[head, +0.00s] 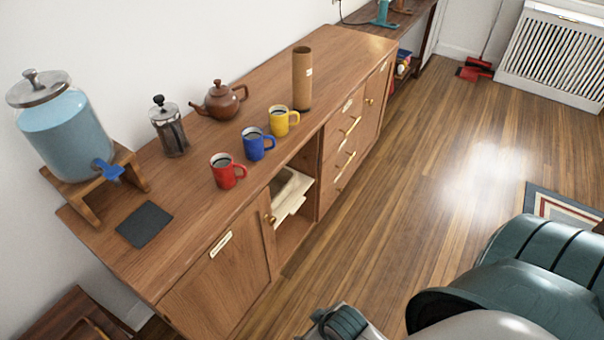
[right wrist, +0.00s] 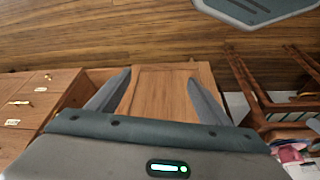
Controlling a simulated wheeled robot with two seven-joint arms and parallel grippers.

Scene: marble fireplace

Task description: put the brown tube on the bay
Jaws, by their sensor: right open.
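Part of my arm shows at the bottom right of the head view, well apart from the tube. My left gripper is not in view.
Red (head: 226,172), blue (head: 256,144) and yellow (head: 281,121) mugs stand along the front edge. A teapot (head: 222,100), French press (head: 168,127), dark mat (head: 145,225) and blue drink dispenser (head: 65,135) share the top. The floor (head: 425,190) in front is clear.

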